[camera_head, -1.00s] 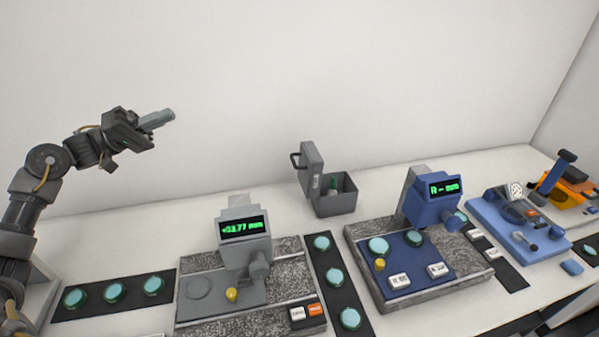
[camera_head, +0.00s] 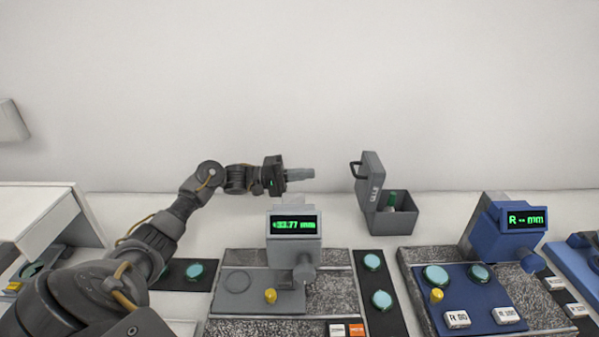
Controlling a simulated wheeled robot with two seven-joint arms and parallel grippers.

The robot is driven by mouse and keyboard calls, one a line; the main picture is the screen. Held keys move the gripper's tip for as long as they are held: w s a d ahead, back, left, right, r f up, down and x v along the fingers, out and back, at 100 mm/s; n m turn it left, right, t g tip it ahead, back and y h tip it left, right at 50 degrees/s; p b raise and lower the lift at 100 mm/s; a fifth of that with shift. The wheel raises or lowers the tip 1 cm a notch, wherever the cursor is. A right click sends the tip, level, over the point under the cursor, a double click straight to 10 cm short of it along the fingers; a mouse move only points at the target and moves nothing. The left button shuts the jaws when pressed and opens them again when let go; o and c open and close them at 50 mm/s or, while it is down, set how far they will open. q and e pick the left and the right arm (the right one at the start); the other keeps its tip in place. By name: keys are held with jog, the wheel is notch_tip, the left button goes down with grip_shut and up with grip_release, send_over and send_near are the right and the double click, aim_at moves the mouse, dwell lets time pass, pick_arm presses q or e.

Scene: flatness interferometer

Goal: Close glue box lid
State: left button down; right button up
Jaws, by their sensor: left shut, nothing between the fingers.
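The grey glue box (camera_head: 400,222) stands at the back of the table, right of the middle. Its lid (camera_head: 371,182) is open and stands up on the left side of the box, with a dark handle (camera_head: 356,170) and lettering on it. A green bottle (camera_head: 391,202) shows inside the box. My left gripper (camera_head: 312,173) is shut and empty. It points right, toward the lid, and is apart from it, left of the lid and behind the grey gauge in the picture. My right gripper is not in view.
A grey gauge with a green display (camera_head: 294,224) stands in front of my left gripper. A blue gauge (camera_head: 512,219) stands right of the box. A dark strip with teal discs (camera_head: 376,285) lies between them. The wall (camera_head: 400,80) is behind.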

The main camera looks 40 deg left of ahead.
pick_arm(q)
jog(key=p, duration=0.3)
send_near(362, 181)
jog(key=d+r, duration=0.1)
jog(key=w+r, duration=0.1)
jog(key=r, duration=0.1)
jog(key=w+d+r, duration=0.1)
jog(key=shift+d+r, duration=0.25)
jog(key=shift+d, duration=0.05)
jog(key=shift+w+r, duration=0.1)
jog(key=shift+w, duration=0.05)
